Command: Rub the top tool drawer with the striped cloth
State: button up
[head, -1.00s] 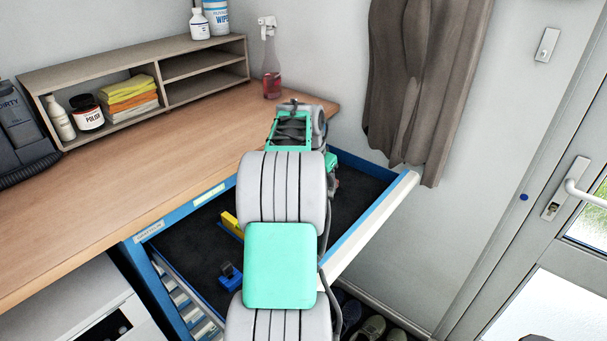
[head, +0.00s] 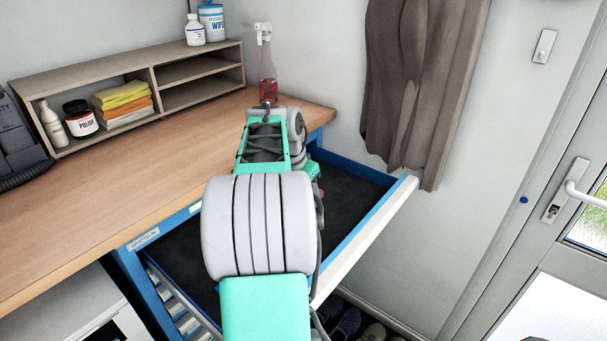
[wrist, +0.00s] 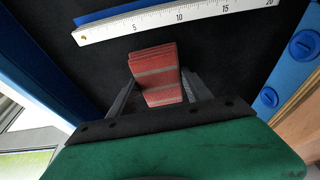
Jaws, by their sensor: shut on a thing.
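The top tool drawer (head: 368,230) stands pulled open under the bench, with blue sides, a pale front edge and a dark liner. It also shows in the wrist view (wrist: 232,55). The striped cloth (wrist: 153,62), red with grey stripes and folded, sits between the fingers of my gripper (wrist: 158,90), which is shut on it. The cloth is over the dark liner in the wrist view; I cannot tell whether it touches. In the head view my arm hides the gripper and cloth.
A white ruler (wrist: 175,18) lies in the drawer beyond the cloth, beside a blue strip. The wooden bench (head: 120,190) holds a shelf unit (head: 200,75) with folded cloths (head: 122,100) and bottles. A spray bottle (head: 267,75) stands near the bench's right end.

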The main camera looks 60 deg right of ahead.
jog(key=shift+a+r+p, duration=0.1)
jog(key=shift+r+p, duration=1.85)
jog(key=shift+r, duration=0.8)
jog(key=shift+w, duration=0.1)
